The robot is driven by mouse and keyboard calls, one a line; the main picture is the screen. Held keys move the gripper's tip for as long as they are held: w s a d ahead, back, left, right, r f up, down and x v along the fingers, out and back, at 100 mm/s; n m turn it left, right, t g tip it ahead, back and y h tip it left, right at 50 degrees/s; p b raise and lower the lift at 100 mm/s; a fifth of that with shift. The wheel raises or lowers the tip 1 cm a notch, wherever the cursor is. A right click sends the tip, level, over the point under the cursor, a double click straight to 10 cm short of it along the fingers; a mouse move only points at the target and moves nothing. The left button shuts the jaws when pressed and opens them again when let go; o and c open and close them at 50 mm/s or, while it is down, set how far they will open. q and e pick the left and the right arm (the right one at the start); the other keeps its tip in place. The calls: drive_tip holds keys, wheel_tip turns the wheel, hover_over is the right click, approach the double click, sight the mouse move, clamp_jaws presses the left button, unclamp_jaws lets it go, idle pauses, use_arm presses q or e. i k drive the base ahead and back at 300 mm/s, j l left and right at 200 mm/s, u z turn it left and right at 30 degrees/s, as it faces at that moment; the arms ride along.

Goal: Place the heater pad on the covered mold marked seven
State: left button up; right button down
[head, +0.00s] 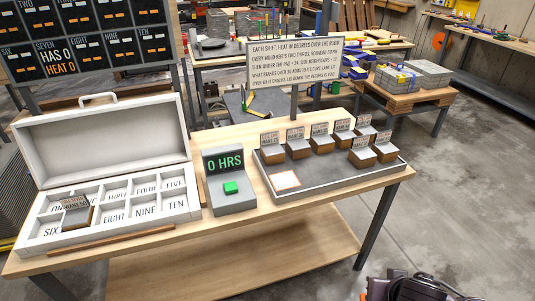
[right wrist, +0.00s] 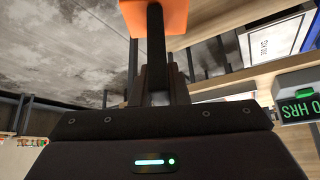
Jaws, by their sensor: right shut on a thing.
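The white case (head: 186,214) stands open on the table at the left, with compartments lettered by number. My right gripper (right wrist: 156,55) is shut on an orange piece (right wrist: 150,14), apparently the heater pad, of which only part shows. In the head view my right gripper (head: 376,288) is at the bottom right, off the table's front edge, with a sliver of orange beside it. My left gripper is out of view.
A grey box reading 0 HRS (head: 226,162) with a green button stands right of the case. A tray (head: 330,186) holds several tagged blocks and an orange-edged white square (head: 285,180). A wooden strip (head: 110,243) lies before the case. A sign (head: 294,62) stands behind.

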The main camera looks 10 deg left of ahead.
sight(76, 216)
drive_tip(key=j+z, duration=0.25)
drive_tip(key=j, duration=0.3)
drive_tip(key=k+j+z, duration=0.1)
drive_tip(key=j+z, duration=0.2)
drive_tip(key=j, duration=0.25)
drive_tip(key=k+j+z, duration=0.1)
drive_tip(key=j+z, duration=0.15)
drive_tip(key=j, duration=0.25)
drive_tip(key=k+j, duration=0.1)
drive_tip(key=j, duration=0.4)
drive_tip(key=k+j, duration=0.15)
drive_tip(key=j, duration=0.3)
drive_tip(key=k+j, duration=0.1)
drive_tip(key=j, duration=0.4)
drive_tip(key=k+j, duration=0.1)
drive_tip(key=j, duration=0.35)
drive_tip(key=k+j, duration=0.1)
drive_tip(key=j, duration=0.4)
drive_tip(key=k+j, duration=0.15)
drive_tip(key=j, duration=0.3)
